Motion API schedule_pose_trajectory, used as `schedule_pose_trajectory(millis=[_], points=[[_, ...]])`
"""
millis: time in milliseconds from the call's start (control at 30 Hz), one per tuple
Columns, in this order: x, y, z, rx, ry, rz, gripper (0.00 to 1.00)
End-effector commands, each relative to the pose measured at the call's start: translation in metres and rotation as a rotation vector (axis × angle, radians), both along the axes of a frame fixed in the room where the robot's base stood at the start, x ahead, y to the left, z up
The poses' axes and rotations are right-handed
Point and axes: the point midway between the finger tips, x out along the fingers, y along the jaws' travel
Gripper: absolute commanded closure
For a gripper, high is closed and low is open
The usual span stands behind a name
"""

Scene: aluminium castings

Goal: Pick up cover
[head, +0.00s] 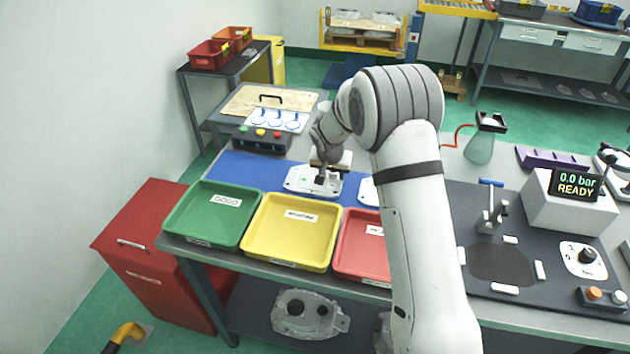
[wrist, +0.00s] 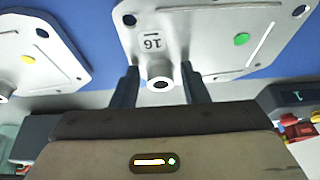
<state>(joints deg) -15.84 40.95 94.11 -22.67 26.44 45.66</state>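A light grey cast cover (head: 301,181) lies on the blue mat, below my gripper (head: 320,183). In the wrist view this cover (wrist: 205,38) bears the number 16, a green dot and a round central boss (wrist: 160,74). The two fingers of my gripper (wrist: 160,88) stand either side of the boss, with a small gap showing on each side. The gripper looks open; whether the fingertips touch the cover cannot be told. A second cover (head: 368,193) lies to the right, partly behind my arm. It shows in the wrist view with a yellow dot (wrist: 40,50).
Green (head: 168,226), yellow (head: 247,240) and red (head: 340,257) trays, seemingly empty, line the bench front. A button box (head: 262,146) stands behind the mat at left. A fixture with a clamp (head: 490,216) and a pressure display box (head: 562,210) stand at right.

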Motion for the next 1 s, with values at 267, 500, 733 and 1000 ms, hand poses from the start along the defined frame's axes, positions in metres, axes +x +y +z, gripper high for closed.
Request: schedule_pose_trajectory(millis=[267,500,733,1000], points=[[0.000,0.001,0.000,0.000,0.000,0.002,0.82],[0.000,0.001,0.000,0.000,0.000,0.002,1.00],[0.000,0.001,0.001,0.000,-0.001,0.001,1.00],[0.001,0.001,0.031,0.002,-0.006,0.000,1.00]])
